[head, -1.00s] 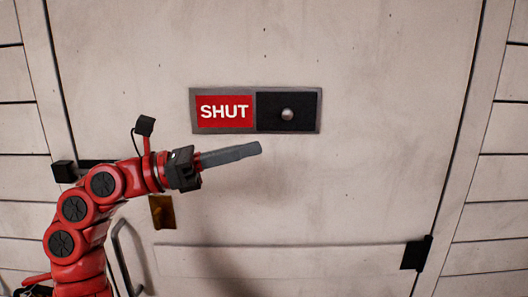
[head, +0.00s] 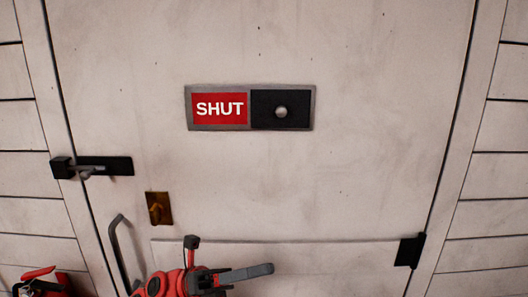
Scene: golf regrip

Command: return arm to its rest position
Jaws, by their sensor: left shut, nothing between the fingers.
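My left gripper (head: 246,273) is low in the head view, near the bottom edge and left of centre. Its grey fingers are together, point right, and hold nothing. It is in front of the lower part of the white door (head: 360,150) and well below the sign. The sign (head: 250,107) shows a red panel reading SHUT at left and a black panel with a round knob (head: 281,112) at right. Much of my left arm is below the frame. My right gripper is not in view.
A black latch (head: 105,166) is at the door's left edge. Below it are a brass plate (head: 158,208) and a dark handle (head: 120,252). A black hinge (head: 409,251) is at lower right. A ledge line crosses the lower door. The space before the sign is clear.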

